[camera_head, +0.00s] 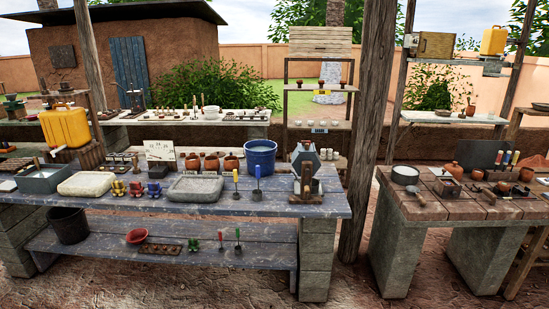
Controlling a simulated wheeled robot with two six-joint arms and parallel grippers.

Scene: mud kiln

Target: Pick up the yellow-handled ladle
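A small upright tool with a yellow handle (236,176) stands on the blue-grey table (220,205), right of the middle. Its dark lower end rests at the tabletop; it looks like the yellow-handled ladle, but is too small to make out its bowl. A similar tool with a blue handle (257,172) stands just to its right. Neither of my grippers is in view.
A grey stone basin (194,189) is left of the yellow-handled tool. A blue bucket (261,157) stands behind, and a metal-and-wood device (306,172) to the right. A wooden post (367,130) rises beyond the table's right end. Open dirt ground lies in front.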

